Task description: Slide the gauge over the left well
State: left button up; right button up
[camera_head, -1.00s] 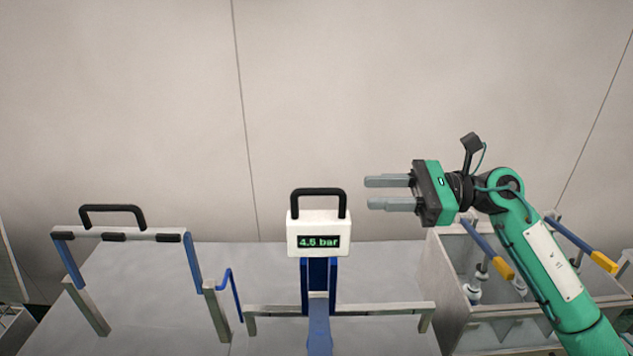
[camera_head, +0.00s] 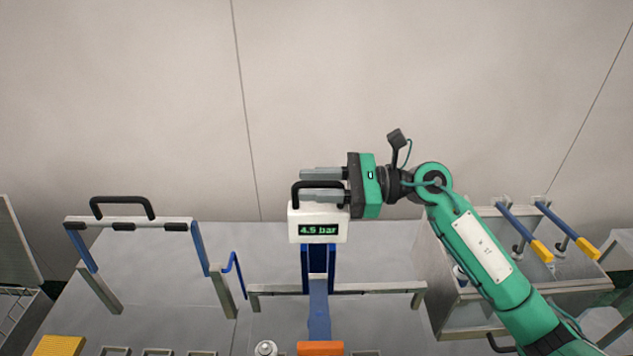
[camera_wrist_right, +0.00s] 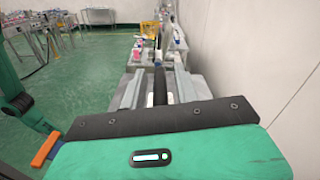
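The gauge (camera_head: 319,221) is a white box with a lit display reading about "4.5 bar" and a black loop handle (camera_head: 319,184) on top. It sits above a blue upright behind a low grey rail (camera_head: 380,289). My right gripper (camera_head: 322,184) is level with the handle, one finger on its near side and one on its far side. In the right wrist view, the handle (camera_wrist_right: 160,86) shows as a dark bar between the two fingers, with gaps beside it, so the gripper is open. My left gripper is out of view. I cannot make out which part is the left well.
A frame with a black handle (camera_head: 123,206) stands at the left. A grey bin (camera_head: 450,308) with yellow-ended blue bars stands at the right. A small silver-topped object (camera_head: 265,348) and an orange block (camera_head: 320,348) show at the bottom edge. A plain wall is behind.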

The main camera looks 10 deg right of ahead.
grip_shut()
jog(key=b+x, duration=0.2)
jog(key=x, duration=0.8)
jog(key=shift+a, duration=0.25)
